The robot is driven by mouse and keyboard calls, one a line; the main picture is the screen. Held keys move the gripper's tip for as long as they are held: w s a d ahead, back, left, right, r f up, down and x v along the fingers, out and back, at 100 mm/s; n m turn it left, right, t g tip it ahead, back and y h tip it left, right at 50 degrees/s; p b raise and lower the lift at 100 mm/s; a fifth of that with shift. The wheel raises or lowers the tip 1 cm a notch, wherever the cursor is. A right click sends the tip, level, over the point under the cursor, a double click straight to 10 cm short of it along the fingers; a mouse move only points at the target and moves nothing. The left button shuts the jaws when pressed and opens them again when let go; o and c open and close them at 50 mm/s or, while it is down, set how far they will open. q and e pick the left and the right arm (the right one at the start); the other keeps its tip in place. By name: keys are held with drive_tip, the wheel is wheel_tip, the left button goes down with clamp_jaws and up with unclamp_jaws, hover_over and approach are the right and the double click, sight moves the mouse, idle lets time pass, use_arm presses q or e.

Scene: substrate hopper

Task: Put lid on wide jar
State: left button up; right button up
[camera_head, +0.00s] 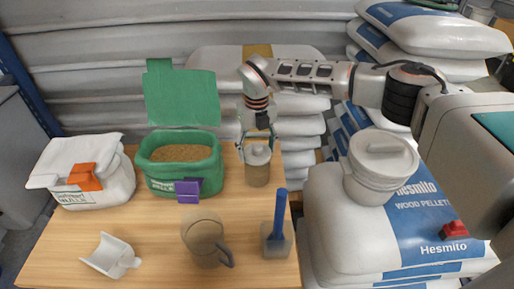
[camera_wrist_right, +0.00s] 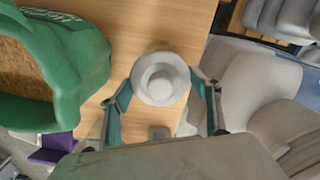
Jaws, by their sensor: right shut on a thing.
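A pale grey round lid with a raised knob (camera_head: 257,154) is at the mouth of a small brownish jar (camera_head: 258,175) near the table's back right. In the right wrist view the lid (camera_wrist_right: 160,82) is seen from above and covers the jar. My right gripper (camera_head: 257,138) comes down from above, shut on the lid, with its teal-padded fingers on either side. I cannot tell whether the lid is fully seated or just above the rim. My left gripper is not in view.
A green bag (camera_head: 157,183) with a purple clip stands left of the jar, and a white bag (camera_head: 116,190) farther left. A mug (camera_head: 203,240), a blue-handled tool (camera_head: 278,215) and a white scoop (camera_head: 110,256) lie nearer. A large lidded white container (camera_head: 372,187) sits on sacks at right.

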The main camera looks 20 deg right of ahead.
drive_tip(key=o, duration=0.9)
drive_tip(key=shift+c, duration=0.2)
wheel_tip(320, 180, up, 12)
drive_tip(key=shift+s+f, duration=0.1)
idle(0.4)
